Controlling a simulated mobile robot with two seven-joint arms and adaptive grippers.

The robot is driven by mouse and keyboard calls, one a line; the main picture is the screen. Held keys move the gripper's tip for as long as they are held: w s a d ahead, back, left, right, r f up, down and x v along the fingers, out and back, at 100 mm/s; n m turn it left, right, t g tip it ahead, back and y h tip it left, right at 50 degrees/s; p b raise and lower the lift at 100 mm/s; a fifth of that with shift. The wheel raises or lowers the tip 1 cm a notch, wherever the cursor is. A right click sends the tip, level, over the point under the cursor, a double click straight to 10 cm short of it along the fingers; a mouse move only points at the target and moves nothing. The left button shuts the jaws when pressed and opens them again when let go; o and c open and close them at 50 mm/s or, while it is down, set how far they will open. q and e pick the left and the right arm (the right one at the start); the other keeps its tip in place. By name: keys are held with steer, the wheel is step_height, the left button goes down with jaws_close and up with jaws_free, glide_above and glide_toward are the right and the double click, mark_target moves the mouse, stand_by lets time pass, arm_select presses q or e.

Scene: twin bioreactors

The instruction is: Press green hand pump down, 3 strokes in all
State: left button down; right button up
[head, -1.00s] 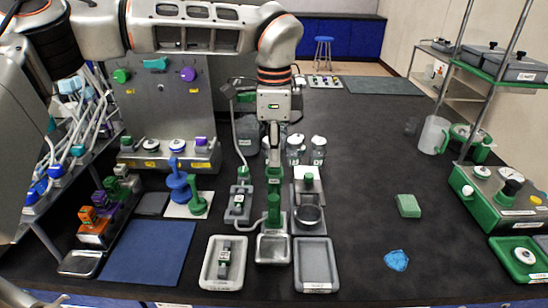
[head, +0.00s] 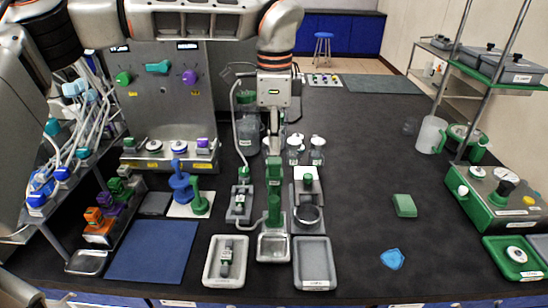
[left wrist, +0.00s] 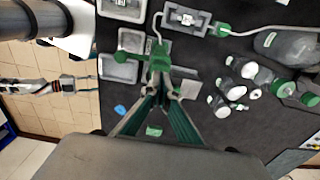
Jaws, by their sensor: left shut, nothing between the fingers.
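The green hand pump (head: 274,205) stands upright behind a small metal tray (head: 273,248) at the front middle of the bench. Its green upper part shows just below my left gripper (head: 274,150). In the left wrist view the pump's green top (left wrist: 158,60), with an arm reaching left, lies just past the fingertips of my left gripper (left wrist: 162,88). The left gripper is shut and empty, pointing down over the pump. I cannot tell whether the fingertips touch the pump.
Grey trays (head: 226,262) and (head: 315,262) flank the metal tray. A grey clamp unit (head: 240,203) and a metal ring fixture (head: 307,215) stand close on either side of the pump. Lidded bottles (head: 317,150) are behind. The bench right of these is mostly clear, with a green block (head: 404,205).

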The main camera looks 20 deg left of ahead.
mark_target(274, 160)
arm_select(q)
steer(key=shift+f, duration=0.1)
stand_by(0.3)
steer(key=shift+f+b, duration=1.4)
steer(key=shift+f, duration=0.6)
steer(key=shift+r, duration=0.2)
steer(key=shift+r+p, duration=1.3)
steer(key=shift+r, duration=0.6)
steer(key=shift+r, duration=0.15)
step_height(274, 160, up, 6)
steer(key=p, duration=0.3)
